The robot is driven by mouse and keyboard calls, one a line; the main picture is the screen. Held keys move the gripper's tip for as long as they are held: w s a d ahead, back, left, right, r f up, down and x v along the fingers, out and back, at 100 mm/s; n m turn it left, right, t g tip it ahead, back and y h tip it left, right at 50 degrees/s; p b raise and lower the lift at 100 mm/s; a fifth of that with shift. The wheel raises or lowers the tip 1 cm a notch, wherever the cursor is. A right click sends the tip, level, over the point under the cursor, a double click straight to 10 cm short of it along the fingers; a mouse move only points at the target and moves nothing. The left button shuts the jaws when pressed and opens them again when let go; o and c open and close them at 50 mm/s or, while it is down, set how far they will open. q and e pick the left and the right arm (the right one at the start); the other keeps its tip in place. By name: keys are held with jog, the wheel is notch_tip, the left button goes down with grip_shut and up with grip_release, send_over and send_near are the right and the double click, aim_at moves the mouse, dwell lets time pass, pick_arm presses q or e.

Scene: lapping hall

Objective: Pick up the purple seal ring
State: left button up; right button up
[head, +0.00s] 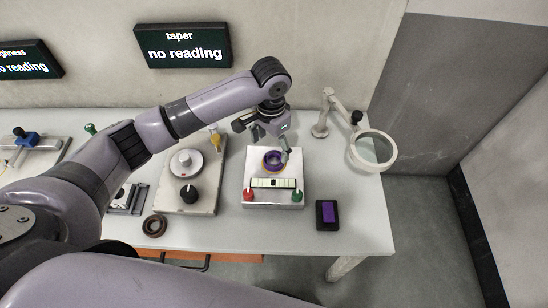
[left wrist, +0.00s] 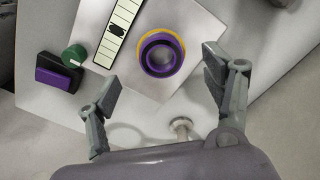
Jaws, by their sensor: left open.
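The purple seal ring (head: 266,164) lies on the pale top of a block-shaped device (head: 254,160), against a yellow round edge. In the left wrist view the purple ring (left wrist: 161,72) shows from above, with the yellow edge around part of it. My left gripper (head: 273,143) is above the back of the device, close to the ring. In the left wrist view its two fingers (left wrist: 160,85) are spread apart, with nothing between their tips. The ring appears ahead of the gap between them. My right gripper is not in view.
The device's front has a pale scale, a red knob (head: 249,195) and a green knob (head: 297,196). A purple block on a black base (head: 329,212) stands to its right. A magnifier (head: 372,150) stands behind right. A dark ring (head: 154,226) lies front left.

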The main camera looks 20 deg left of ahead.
aim_at(274, 162)
pick_arm(q)
jog(key=shift+f, duration=0.55)
jog(key=f, duration=0.1)
jog(key=f+p, duration=0.1)
jog(key=f, duration=0.2)
jog(key=shift+w+d+f, duration=0.15)
jog(key=shift+w+d, duration=0.05)
jog(key=shift+w, duration=0.15)
jog(key=shift+f, duration=0.4)
jog(key=shift+c, duration=0.7)
jog(key=c, duration=1.1)
jog(key=shift+r, duration=0.15)
